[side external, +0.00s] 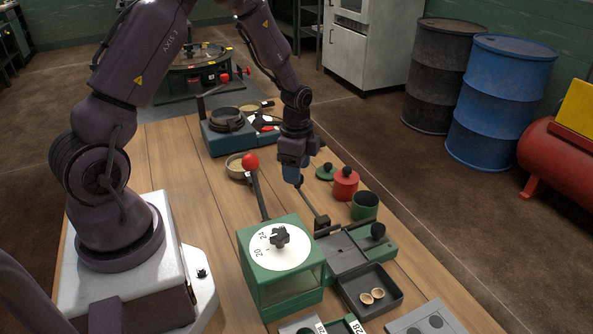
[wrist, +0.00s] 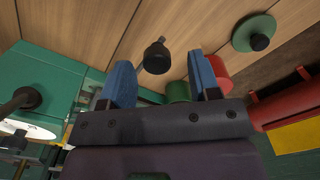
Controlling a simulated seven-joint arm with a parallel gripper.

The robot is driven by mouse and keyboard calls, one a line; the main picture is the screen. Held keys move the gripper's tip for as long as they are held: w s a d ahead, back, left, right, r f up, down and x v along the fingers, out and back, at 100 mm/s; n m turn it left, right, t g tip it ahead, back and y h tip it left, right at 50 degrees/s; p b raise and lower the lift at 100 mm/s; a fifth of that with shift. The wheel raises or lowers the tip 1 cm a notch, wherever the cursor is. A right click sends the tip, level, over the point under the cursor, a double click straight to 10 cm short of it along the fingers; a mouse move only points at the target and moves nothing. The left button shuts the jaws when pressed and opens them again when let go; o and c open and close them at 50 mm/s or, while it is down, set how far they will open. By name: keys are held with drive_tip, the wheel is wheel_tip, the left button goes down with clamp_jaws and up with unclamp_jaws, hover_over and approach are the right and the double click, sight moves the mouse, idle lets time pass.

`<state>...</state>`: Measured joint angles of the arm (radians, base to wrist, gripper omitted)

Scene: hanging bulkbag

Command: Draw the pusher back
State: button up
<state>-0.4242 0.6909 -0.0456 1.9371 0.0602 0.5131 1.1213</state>
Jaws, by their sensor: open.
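A thin dark rod with a black block at its lower end, which looks like the pusher (side external: 320,221), slants up from the grey channel (side external: 342,251) beside the green dial box (side external: 283,275). My gripper (side external: 298,182) is above the rod's upper end, pointing down. In the wrist view my gripper (wrist: 163,82) is open, with blue fingers spread wide. A black knob on a short shaft (wrist: 156,57) shows in the gap between them, touching neither finger. I cannot tell for certain which end of the rod this is.
A lever with a red ball (side external: 251,162) rises beside the dial box. A red pot (side external: 345,185), a green cup (side external: 365,206) and a green lid (side external: 325,172) stand to the right. A dark tray (side external: 353,287) holds nutshell halves. A black knob (side external: 377,231) tops the green block.

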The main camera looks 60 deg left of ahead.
wheel_tip(320, 180, up, 12)
drive_tip(key=shift+f, duration=0.15)
idle(0.4)
drive_tip(key=s+d+r+n+t, duration=0.5)
drive_tip(key=s+d+r+n, duration=0.4)
drive_tip(key=s+d+r, duration=0.5)
drive_tip(key=shift+s+d+r+t, duration=0.3)
drive_tip(key=shift+s+r, duration=0.15)
drive_tip(key=shift+s, duration=0.5)
idle(0.7)
